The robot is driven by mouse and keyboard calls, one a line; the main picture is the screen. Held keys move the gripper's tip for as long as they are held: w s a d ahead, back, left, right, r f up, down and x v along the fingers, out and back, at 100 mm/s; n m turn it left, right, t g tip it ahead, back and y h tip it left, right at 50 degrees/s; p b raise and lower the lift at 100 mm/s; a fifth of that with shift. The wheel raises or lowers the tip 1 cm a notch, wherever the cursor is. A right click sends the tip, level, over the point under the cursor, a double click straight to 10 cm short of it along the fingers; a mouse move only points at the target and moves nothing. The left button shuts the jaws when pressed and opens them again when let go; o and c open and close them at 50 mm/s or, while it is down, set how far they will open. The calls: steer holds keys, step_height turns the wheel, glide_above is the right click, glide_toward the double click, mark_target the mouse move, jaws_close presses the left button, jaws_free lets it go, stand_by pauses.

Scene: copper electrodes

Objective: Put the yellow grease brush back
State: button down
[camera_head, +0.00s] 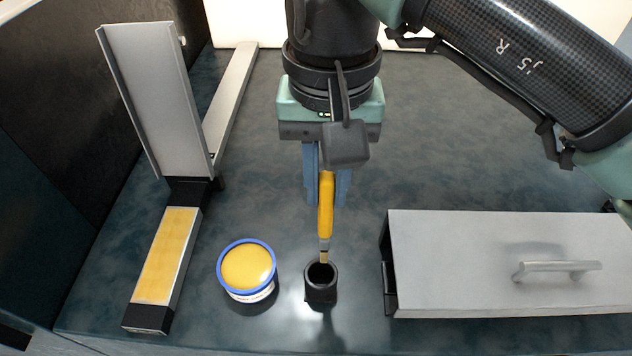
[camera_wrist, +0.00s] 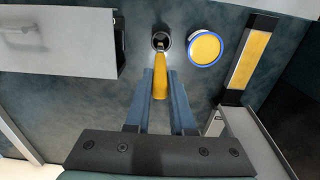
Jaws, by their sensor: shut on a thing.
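The yellow grease brush (camera_head: 326,207) hangs below my gripper (camera_head: 327,190), handle up and bristle end down. My gripper is shut on its yellow handle. In the head view the brush's lower end is at the mouth of a small black holder cup (camera_head: 321,283); I cannot tell whether the tip is inside it or just above. In the wrist view the brush (camera_wrist: 160,80) sits between the blue fingers (camera_wrist: 160,98), and its far end lines up with the black cup (camera_wrist: 161,38).
A blue-rimmed tub of yellow grease (camera_head: 247,267) stands just left of the cup. Further left is a strip with a yellow pad (camera_head: 166,255) and a raised grey panel (camera_head: 158,95). A grey box with a handled lid (camera_head: 460,265) stands at the right. The dark tabletop behind is clear.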

mark_target(322, 239)
steer(key=shift+w+a, duration=0.1)
steer(key=shift+a, duration=0.15)
steer(key=shift+d, duration=0.1)
step_height(322, 239, down, 6)
steer(key=b, duration=0.5)
steer(key=shift+r, duration=0.15)
stand_by(0.5)
steer(key=shift+f+b, duration=3)
steer(key=shift+f, duration=0.15)
jaws_free()
steer(key=shift+r, duration=0.2)
steer(key=shift+r+p, duration=3.5)
steer(key=shift+r, duration=1.4)
